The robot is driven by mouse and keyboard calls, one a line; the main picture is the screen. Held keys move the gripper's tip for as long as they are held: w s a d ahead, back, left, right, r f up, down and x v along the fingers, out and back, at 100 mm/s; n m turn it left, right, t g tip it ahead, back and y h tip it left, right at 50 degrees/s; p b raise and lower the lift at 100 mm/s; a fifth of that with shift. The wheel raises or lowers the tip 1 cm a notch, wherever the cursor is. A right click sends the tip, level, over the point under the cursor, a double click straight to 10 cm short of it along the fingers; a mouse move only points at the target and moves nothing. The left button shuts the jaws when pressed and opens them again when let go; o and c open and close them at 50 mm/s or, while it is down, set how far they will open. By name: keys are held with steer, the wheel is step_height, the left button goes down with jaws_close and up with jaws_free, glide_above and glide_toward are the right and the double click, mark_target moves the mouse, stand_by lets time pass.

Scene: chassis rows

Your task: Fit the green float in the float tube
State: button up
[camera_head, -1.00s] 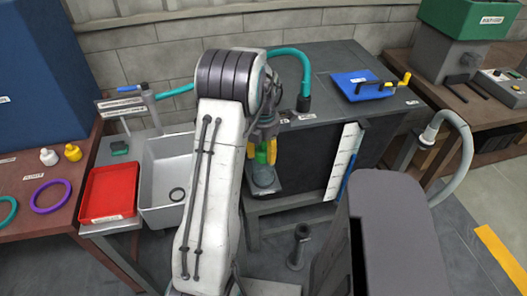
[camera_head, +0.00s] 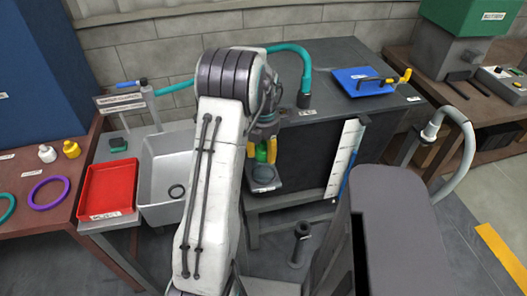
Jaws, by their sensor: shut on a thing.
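The green float (camera_head: 262,154) is between the yellow fingers of my gripper (camera_head: 263,153), which is shut on it. Part of the float is hidden by the fingers and my arm. Just below is a round, clear greyish piece (camera_head: 264,174) on a small ledge at the front of the dark bench, which looks like the float tube. The float looks to be above it or at its mouth. I cannot tell whether the float is inside.
A grey sink (camera_head: 160,205) and a red tray (camera_head: 107,190) are left of my arm. A white scale board (camera_head: 345,158) stands right of the ledge. A blue tray (camera_head: 362,81) lies on the bench top (camera_head: 325,65). A teal hose (camera_head: 300,62) arches behind my gripper.

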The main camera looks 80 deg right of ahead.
steer(key=shift+a+f, duration=0.15)
steer(key=shift+f, duration=0.2)
steer(key=o, duration=1.1)
steer(key=shift+f, duration=0.1)
steer(key=shift+o, duration=0.2)
steer(key=shift+d+r, duration=0.2)
steer(key=shift+r, duration=0.55)
step_height(320, 180, up, 11)
steer(key=shift+f, duration=0.15)
